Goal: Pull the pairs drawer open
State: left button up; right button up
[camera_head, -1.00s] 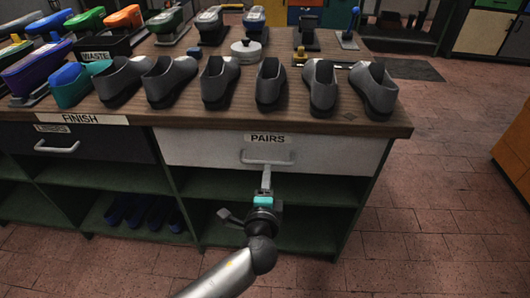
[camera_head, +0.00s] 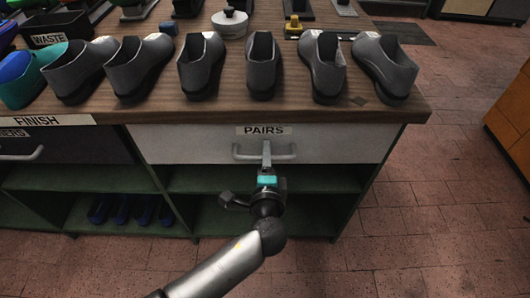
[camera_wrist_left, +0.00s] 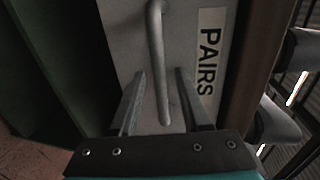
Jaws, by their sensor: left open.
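The pairs drawer (camera_head: 190,145) is a pale grey front under the bench top, with a PAIRS label (camera_head: 264,130) and a bar handle (camera_head: 244,155). It looks shut, flush with the bench. My left gripper (camera_head: 266,160) is at the handle from the front. In the left wrist view the handle (camera_wrist_left: 157,60) runs between the two open fingers (camera_wrist_left: 160,100), with a gap visible on each side. Whether the fingertips reach past the bar is hard to tell. My right gripper is not in view.
A row of grey shoes (camera_head: 262,70) stands along the front of the wooden bench top (camera_head: 225,110). Left is a dark drawer (camera_head: 70,150) under a FINISH label (camera_head: 48,120). Open green shelves lie below, with dark blue shoes (camera_head: 122,209). The brick floor (camera_head: 440,220) at right is clear.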

pick_arm(q)
grip_shut()
dwell(0.3)
dwell(1.1)
